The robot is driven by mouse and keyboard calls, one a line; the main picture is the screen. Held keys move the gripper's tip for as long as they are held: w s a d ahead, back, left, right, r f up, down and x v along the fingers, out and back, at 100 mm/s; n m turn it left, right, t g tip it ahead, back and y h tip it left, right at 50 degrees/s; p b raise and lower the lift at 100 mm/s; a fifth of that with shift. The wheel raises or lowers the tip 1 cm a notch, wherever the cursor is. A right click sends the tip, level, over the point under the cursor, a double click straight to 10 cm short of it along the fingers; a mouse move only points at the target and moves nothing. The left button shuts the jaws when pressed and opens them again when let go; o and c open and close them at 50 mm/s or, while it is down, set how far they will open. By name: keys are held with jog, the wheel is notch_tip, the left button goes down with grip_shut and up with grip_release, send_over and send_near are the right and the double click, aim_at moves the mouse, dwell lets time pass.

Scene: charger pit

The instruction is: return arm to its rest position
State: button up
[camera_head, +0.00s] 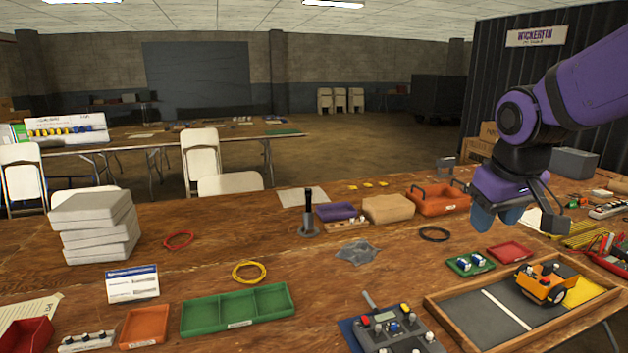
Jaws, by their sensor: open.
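My gripper (497,216) hangs from my purple arm at the right side of the view, above the wooden table (330,265). Its blue fingertips point down over the back right of the tabletop. The gripper is open and nothing shows between its fingers. It appears apart from the table and the objects under it. The wrist partly hides what lies behind it.
Below my gripper are a green tray (470,263), a red tray (509,252) and an orange toy vehicle (541,284) in a wood-framed pit (470,325). An orange toolbox (438,200) stands left of it. A grey controller (392,334) lies at the front.

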jog(key=s+r+m+t, duration=0.1)
jog(key=s, duration=0.7)
jog(key=s+r+m+y, duration=0.1)
jog(key=s+r, duration=0.1)
jog(key=s, duration=0.6)
jog(key=shift+s+d+r+t, duration=0.15)
jog(key=shift+d+r+t, duration=0.15)
jog(key=shift+d+t, duration=0.15)
